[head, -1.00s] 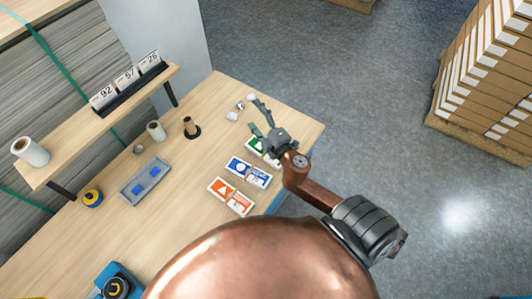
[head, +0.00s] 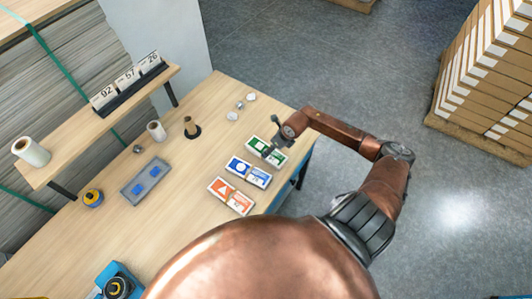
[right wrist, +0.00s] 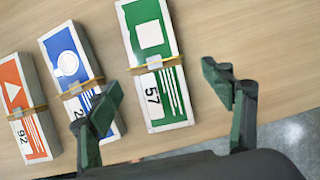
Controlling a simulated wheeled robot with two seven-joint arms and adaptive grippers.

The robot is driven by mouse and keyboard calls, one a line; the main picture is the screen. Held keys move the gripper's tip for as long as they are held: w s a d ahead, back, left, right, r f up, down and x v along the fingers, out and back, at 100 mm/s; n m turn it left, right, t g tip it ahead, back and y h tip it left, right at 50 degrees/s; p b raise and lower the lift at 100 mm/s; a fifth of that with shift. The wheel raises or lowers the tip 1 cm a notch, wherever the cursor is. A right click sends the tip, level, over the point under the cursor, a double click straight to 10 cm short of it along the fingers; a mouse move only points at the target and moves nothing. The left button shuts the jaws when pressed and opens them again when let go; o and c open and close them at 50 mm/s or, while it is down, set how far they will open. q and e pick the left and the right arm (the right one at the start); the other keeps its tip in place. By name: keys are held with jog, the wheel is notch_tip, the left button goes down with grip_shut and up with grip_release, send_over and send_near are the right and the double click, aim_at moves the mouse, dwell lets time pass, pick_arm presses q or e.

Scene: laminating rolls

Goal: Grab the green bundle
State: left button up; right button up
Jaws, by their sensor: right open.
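The green bundle (head: 256,144) is a flat white-and-green stack with a band around its middle, at the far end of a row of three on the table. In the right wrist view the green bundle (right wrist: 150,38) shows a white square and the number 57. My right gripper (head: 269,151) is over it, partly covering it. In the wrist view my right gripper (right wrist: 162,82) is open and empty, its fingers spread to either side of the bundle's near end. I cannot tell its height above the bundle. My left gripper is not in view.
A blue bundle (head: 237,165) and an orange bundle (head: 221,187) lie beside the green one. The table's right edge is close.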

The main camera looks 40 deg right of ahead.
jog(key=x, duration=0.4)
jog(key=p+x, duration=0.1)
jog(key=x, duration=0.1)
jog(key=shift+s+a, duration=0.15)
jog(key=shift+a, duration=0.15)
jog(key=shift+c, duration=0.3)
jog(key=c, duration=1.5)
